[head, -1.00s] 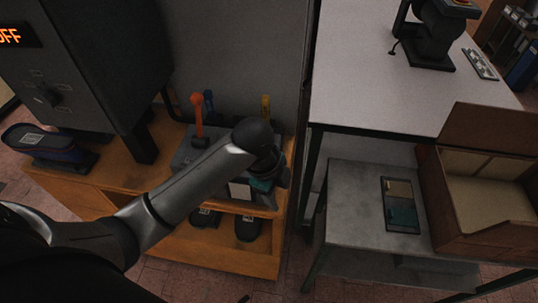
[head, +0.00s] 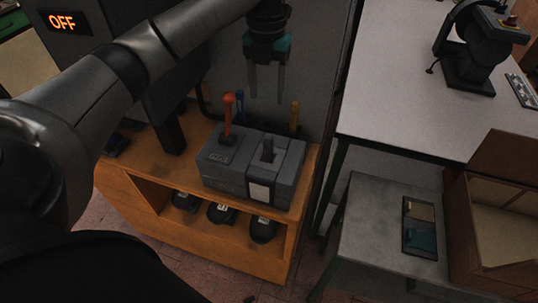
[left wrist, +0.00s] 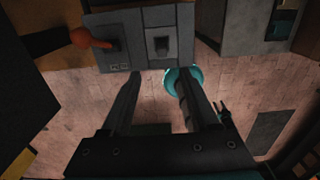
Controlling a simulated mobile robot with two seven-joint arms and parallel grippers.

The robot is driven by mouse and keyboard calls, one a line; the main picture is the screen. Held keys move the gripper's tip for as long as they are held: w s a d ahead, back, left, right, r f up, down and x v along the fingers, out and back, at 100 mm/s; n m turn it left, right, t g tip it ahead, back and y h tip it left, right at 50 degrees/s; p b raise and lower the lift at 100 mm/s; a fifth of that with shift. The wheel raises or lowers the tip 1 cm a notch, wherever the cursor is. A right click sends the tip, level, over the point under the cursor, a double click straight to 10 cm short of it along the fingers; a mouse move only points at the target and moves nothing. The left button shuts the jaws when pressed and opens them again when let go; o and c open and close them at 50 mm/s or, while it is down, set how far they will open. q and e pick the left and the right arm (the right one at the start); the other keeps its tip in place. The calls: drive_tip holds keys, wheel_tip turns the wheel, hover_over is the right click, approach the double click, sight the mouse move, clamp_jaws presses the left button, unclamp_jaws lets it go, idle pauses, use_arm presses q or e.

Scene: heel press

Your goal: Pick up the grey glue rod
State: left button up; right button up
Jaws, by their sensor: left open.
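A grey block-like holder (head: 222,168) stands on the orange wooden bench. A short dark grey upright piece (head: 268,149), which looks like the grey glue rod, sticks up from its right part. It also shows in the left wrist view (left wrist: 161,46), near the top middle. An orange-handled piece (head: 228,112) stands in the left part of the holder. My left gripper (head: 267,102) is open and empty, fingers pointing down, above the holder and apart from the grey piece. In the left wrist view its fingers (left wrist: 158,75) show spread. My right gripper is not in view.
Blue (head: 240,106) and yellow (head: 294,118) upright pieces stand behind the holder. A grey panel (head: 318,70) rises at the back. A dark cabinet (head: 70,28) reading OFF is at left. A white table (head: 400,100) and a brown box (head: 485,235) are at right.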

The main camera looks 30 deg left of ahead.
sight(268, 136)
use_arm(q)
wheel_tip(268, 136, down, 9)
drive_tip(key=shift+s+d+f+p, duration=0.1)
drive_tip(key=shift+d+f+p, duration=0.1)
drive_tip(key=shift+f, duration=1.2)
drive_tip(key=shift+s+d+f+p, duration=0.1)
drive_tip(key=shift+f+p, duration=0.05)
drive_tip(key=shift+f, duration=1.2)
clamp_jaws()
